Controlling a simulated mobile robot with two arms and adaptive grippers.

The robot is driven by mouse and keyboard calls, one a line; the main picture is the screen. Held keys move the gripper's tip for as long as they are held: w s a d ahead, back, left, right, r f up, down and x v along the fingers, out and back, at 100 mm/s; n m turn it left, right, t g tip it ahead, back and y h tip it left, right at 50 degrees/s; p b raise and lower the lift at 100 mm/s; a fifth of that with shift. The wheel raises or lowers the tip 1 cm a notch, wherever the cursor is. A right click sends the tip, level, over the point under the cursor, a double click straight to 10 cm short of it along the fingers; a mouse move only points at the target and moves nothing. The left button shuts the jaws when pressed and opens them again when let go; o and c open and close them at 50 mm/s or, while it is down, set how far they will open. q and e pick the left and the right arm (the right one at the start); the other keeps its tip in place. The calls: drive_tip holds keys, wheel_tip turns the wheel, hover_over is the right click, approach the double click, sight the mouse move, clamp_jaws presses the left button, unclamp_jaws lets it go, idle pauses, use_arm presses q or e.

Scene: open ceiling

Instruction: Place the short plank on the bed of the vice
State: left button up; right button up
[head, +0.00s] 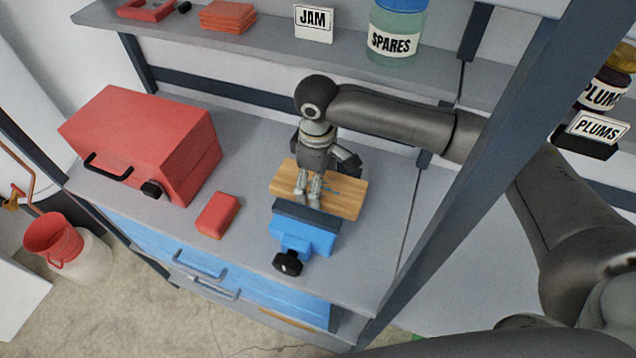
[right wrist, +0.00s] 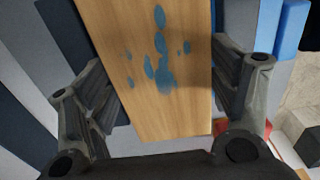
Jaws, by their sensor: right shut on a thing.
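The short plank (head: 345,200) is light wood with blue paint marks. It lies flat, just behind the dark front jaw of the blue vice (head: 303,237) on the workbench. I cannot tell whether it rests on the vice bed, which it hides. My right gripper (head: 307,197) points down over the plank and is shut on it. In the right wrist view the plank (right wrist: 165,65) runs between the two fingers, and blue vice parts (right wrist: 288,30) show to the right. My left gripper is not in view.
A red toolbox (head: 140,145) and a small red box (head: 217,214) stand left of the vice on the grey workbench (head: 255,150). A shelf above holds a JAM sign (head: 313,22) and a SPARES jar (head: 397,35). A dark post (head: 470,170) stands right of the vice.

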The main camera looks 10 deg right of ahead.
drive_tip(key=o, duration=1.3)
drive_tip(key=shift+c, duration=0.2)
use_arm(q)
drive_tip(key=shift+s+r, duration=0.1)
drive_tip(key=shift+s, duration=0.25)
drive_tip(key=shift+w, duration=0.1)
use_arm(e)
drive_tip(key=shift+r, duration=0.1)
use_arm(q)
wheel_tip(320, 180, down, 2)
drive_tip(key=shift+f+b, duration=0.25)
drive_tip(key=shift+b, duration=0.9)
use_arm(e)
wheel_tip(320, 180, up, 12)
